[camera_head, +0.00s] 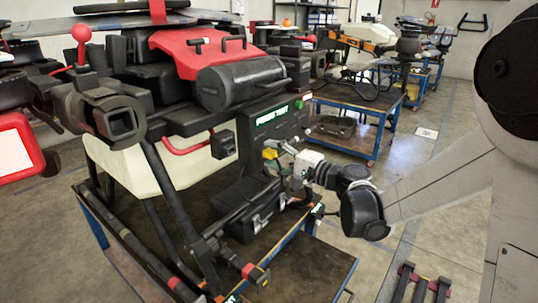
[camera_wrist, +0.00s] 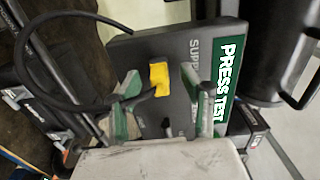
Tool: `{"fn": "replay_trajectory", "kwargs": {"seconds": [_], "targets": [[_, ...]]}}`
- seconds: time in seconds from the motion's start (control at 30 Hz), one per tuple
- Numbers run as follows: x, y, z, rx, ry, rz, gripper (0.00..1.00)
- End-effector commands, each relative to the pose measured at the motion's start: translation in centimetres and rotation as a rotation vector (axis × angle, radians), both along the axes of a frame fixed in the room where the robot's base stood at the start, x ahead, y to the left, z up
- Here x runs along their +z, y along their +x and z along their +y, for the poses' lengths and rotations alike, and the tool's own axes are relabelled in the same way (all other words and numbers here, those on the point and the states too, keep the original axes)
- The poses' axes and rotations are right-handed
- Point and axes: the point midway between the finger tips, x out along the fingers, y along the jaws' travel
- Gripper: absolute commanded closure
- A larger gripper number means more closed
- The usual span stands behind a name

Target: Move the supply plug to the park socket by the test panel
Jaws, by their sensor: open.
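The yellow supply plug (camera_wrist: 159,78) sits on the grey test panel (camera_wrist: 165,47) in the wrist view, with a black cable curving away to the left. Part of the lettering "SUPP" shows above it, beside a green "PRESS TEST" sign (camera_wrist: 228,78). My gripper (camera_wrist: 162,88) is open, with one green-padded finger on each side of the plug and gaps visible. In the head view the plug (camera_head: 270,153) shows small at my gripper (camera_head: 279,150), below the lit sign (camera_head: 272,115). A small dark feature (camera_wrist: 167,127) lies below the plug; I cannot tell whether it is the park socket.
The spray drone's pale tank (camera_head: 140,170) and black legs stand on a blue-framed cart (camera_head: 325,268) left of my arm. A black case (camera_head: 247,207) sits below the panel. A black cylinder (camera_wrist: 275,50) is close at the right in the wrist view.

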Motion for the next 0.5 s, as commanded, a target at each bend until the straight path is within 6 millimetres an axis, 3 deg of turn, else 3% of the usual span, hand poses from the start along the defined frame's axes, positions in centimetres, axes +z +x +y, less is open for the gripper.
{"fn": "replay_trajectory", "kwargs": {"seconds": [0.3, 0.5], "targets": [[-0.01, 0.00, 0.00, 0.000, 0.000, 0.000, 0.59], [-0.01, -0.01, 0.01, 0.000, 0.000, 0.000, 0.84]]}}
